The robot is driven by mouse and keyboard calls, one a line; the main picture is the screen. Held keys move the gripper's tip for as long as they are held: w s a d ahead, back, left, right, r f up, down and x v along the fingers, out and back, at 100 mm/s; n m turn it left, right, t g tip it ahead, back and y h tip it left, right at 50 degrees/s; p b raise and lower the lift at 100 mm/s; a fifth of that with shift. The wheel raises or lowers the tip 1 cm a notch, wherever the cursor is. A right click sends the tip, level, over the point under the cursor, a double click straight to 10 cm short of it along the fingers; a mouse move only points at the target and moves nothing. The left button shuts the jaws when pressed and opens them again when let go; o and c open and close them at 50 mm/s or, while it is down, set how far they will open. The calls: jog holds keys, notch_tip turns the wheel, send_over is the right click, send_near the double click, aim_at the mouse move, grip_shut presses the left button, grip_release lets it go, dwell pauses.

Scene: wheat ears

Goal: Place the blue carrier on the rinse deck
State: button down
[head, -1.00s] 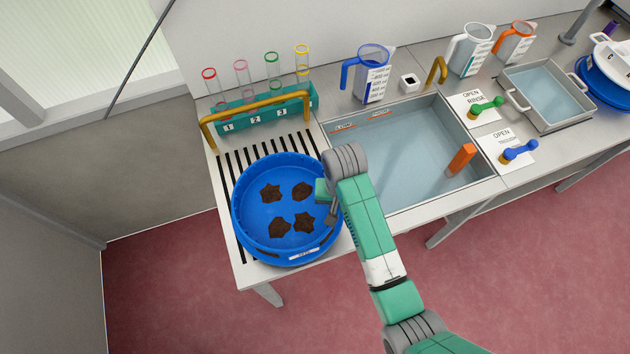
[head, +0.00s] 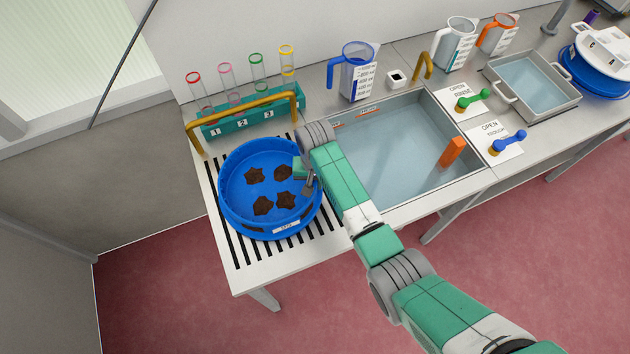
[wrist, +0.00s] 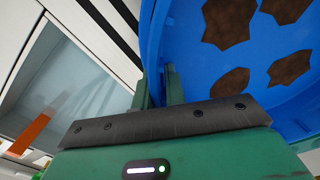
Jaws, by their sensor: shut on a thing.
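The blue carrier (head: 229,207) is a round blue tray with several brown, irregular pieces on its floor and a white label on its front wall. In the head view it is over the slotted rinse deck (head: 327,228), left of the basin. I cannot tell whether its base touches the slats. My gripper (head: 308,180) is at the carrier's right side, shut on its wall. In the wrist view the green fingers (wrist: 159,88) sit at the blue wall (wrist: 153,45), and the carrier fills the upper right. The exact contact is partly hidden.
A teal rack (head: 250,116) with several glass tubes stands behind the carrier, with a yellow rail (head: 243,107) close by. Right of my gripper is the water-filled basin (head: 400,150) with an orange block (head: 451,152). A blue-handled jug (head: 356,72) stands behind it.

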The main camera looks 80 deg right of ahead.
jog(key=shift+w+r, duration=0.1)
jog(key=c, duration=1.8)
grip_release()
jog(key=shift+c, duration=0.2)
jog(key=o, duration=0.4)
notch_tip(320, 180, up, 12)
jog(key=shift+p, duration=0.45)
